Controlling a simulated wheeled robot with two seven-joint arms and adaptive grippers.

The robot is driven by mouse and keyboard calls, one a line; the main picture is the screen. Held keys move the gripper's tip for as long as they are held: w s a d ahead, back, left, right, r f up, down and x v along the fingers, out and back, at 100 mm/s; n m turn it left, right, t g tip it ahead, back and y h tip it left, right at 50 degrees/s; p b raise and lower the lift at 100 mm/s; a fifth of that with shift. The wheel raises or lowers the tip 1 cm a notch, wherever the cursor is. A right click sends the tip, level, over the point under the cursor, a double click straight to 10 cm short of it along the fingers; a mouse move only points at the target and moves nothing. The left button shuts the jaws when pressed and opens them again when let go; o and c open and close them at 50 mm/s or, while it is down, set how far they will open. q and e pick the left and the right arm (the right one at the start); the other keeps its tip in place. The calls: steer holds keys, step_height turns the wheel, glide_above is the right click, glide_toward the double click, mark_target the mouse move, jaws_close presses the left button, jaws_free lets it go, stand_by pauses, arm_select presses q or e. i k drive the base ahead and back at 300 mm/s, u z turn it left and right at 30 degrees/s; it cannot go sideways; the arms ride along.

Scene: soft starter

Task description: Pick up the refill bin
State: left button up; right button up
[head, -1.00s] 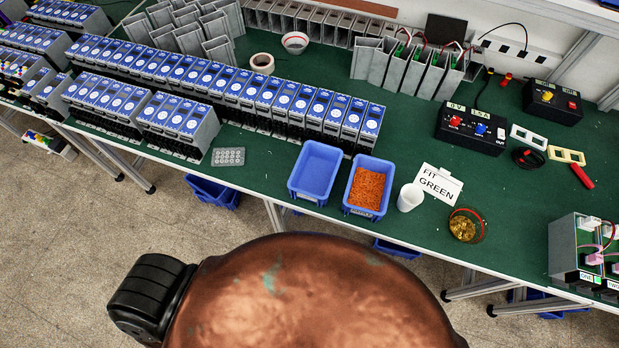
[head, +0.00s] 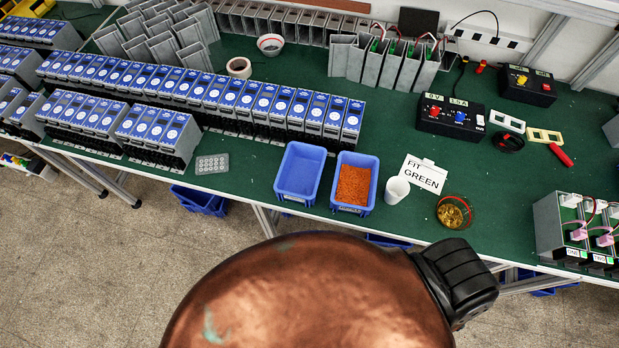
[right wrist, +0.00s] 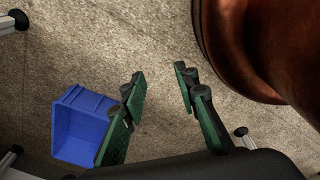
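Several blue bins are in view, and I cannot tell which is the refill bin. In the head view, an empty-looking blue bin (head: 299,172) stands at the table's front edge. Beside it on the right is a blue bin filled with small orange parts (head: 354,184). Other blue bins show below the table, one at left (head: 203,202), one at right (head: 543,288). In the right wrist view, my right gripper (right wrist: 159,74) is open and empty, its green-padded fingers apart above the floor. A blue bin (right wrist: 82,125) lies left of the fingers, partly covered by one finger. My left gripper is out of view.
The green table (head: 250,165) holds rows of blue-fronted units (head: 220,95), a white cup (head: 397,190), a "FIT GREEN" card (head: 424,174), a bowl of brass parts (head: 453,212) and a black power box (head: 450,117). Table legs stand below. Open floor (head: 90,270) lies in front.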

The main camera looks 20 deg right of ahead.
mark_target(354, 191)
steer(key=u, duration=0.7)
steer(key=k, duration=1.15)
steer(key=z, duration=0.35)
